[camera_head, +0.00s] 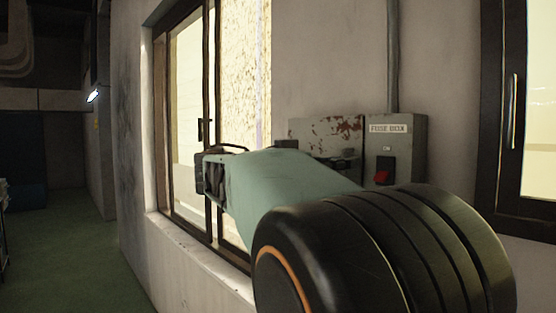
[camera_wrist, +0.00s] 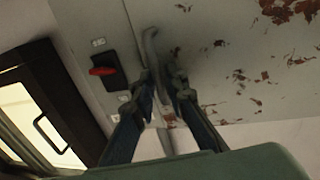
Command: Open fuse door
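The grey fuse box (camera_head: 407,128) is on the wall in the head view, with a "FUSE BOX" label and a red switch (camera_head: 381,177). Its rust-stained door (camera_head: 325,130) is left of the switch panel; the arm hides its lower part. In the wrist view, the door (camera_wrist: 235,70) fills the upper right and looks closed. A curved grey handle (camera_wrist: 151,45) stands out from it. My gripper (camera_wrist: 163,72) has its two fingers close together, one each side of the handle, with a narrow gap showing at the right finger. The head view hides the fingertips.
A dark-framed window (camera_head: 208,130) with a sill is left of the box. Another dark frame with a long handle (camera_head: 513,110) is at the right. A conduit (camera_head: 393,60) rises from the box. Open green floor (camera_head: 75,255) lies at the left.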

